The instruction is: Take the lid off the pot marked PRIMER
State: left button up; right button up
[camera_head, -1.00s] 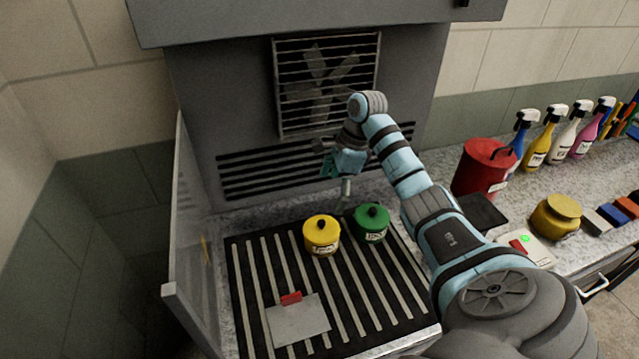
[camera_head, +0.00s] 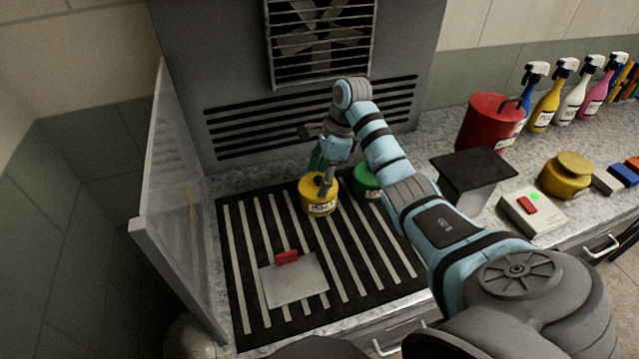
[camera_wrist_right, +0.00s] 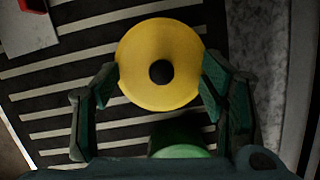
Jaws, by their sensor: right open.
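A yellow lidded pot (camera_head: 319,205) with a dark knob stands on the black-and-white slatted grate; its label is too small to read surely. Its round yellow lid (camera_wrist_right: 140,88) and knob show from above in the right wrist view. A green lidded pot (camera_head: 367,183) stands just to its right, partly hidden by my arm; its edge also shows in the right wrist view (camera_wrist_right: 178,140). My right gripper (camera_head: 325,186) is over the yellow pot. It is open, with its fingers on either side of the yellow lid; contact cannot be told. My left gripper is not in view.
A flat grey plate with a red grip (camera_head: 293,281) lies on the grate's front. A clear side panel (camera_head: 165,200) stands at the left. To the right are a red canister (camera_head: 487,122), a control box (camera_head: 533,212), a yellow jar (camera_head: 566,178) and spray bottles.

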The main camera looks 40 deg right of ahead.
jog(key=shift+f, duration=0.2)
jog(key=c, duration=1.2)
jog(key=shift+s+a, duration=0.15)
jog(key=shift+s, duration=0.05)
grip_shut()
